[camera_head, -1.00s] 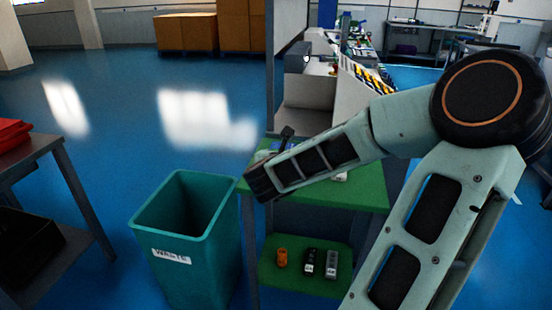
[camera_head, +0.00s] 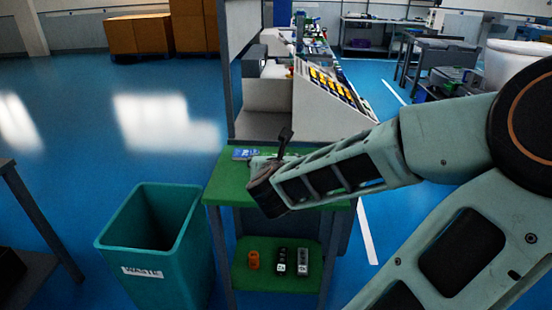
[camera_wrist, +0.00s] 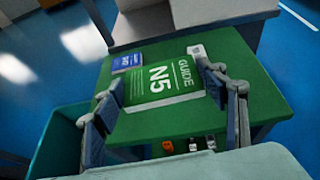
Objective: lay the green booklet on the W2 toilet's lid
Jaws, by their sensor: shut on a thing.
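The green booklet (camera_wrist: 163,80), marked "N5" and "GUIDE", lies between the two fingers of my gripper (camera_wrist: 160,80) in the wrist view. My gripper is shut on its left and right edges. The booklet is over the green table top (camera_wrist: 245,75); I cannot tell whether it still touches it. In the head view my arm hides most of the booklet and the fingers. I cannot make out a toilet marked W2 or its lid in either view.
A blue booklet (camera_wrist: 127,62) lies on the table. Small orange (camera_head: 254,260) and dark parts (camera_head: 292,262) sit on its lower shelf. A teal waste bin (camera_head: 160,240) stands left. A grey station (camera_head: 265,110) stands behind. A white round object (camera_head: 515,65) is far right. Blue floor is open left.

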